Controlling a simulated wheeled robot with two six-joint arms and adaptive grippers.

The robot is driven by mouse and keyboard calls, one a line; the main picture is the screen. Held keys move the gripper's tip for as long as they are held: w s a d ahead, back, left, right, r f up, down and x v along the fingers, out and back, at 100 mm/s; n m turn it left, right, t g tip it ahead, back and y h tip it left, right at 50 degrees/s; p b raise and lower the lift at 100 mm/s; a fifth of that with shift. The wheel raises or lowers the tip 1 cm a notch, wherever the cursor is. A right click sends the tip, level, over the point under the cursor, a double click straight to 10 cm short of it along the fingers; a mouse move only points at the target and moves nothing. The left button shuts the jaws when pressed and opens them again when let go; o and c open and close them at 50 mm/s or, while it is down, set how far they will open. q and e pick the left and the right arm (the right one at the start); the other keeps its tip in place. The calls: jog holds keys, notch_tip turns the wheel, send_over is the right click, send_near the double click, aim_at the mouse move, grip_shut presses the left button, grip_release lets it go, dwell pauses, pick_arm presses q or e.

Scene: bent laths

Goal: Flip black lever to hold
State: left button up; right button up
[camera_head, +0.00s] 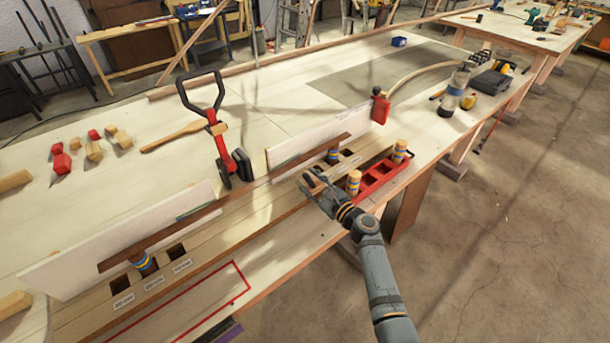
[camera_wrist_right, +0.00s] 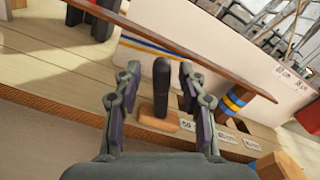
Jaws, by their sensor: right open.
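My right gripper (camera_head: 316,182) is over the front strip of the bench in the head view. In the right wrist view the right gripper (camera_wrist_right: 158,75) is open, with one finger on each side of a black lever (camera_wrist_right: 161,88). The lever looks upright on a small brown base (camera_wrist_right: 158,119); I cannot tell whether the fingers touch it. In the head view I cannot make the lever out near the gripper. The labels (camera_wrist_right: 226,139) beside it are too small to read. My left gripper is not in view.
A long brown lath (camera_head: 205,214) runs behind the gripper, past banded pegs (camera_head: 145,264). A red tray (camera_head: 378,178) with pegs lies to the right. A red clamp with a black handle (camera_head: 216,130) stands behind the lath. The bench's left part (camera_head: 95,205) has free room.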

jog(key=shift+w+a+r, duration=0.1)
jog(key=shift+w+a, duration=0.25)
jog(key=shift+w, duration=0.25)
jog(key=shift+w+a, duration=0.15)
jog(key=shift+c, duration=0.7)
jog(key=c, duration=0.7)
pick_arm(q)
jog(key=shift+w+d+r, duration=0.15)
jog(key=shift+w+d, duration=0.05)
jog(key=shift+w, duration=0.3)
pick_arm(e)
grip_shut()
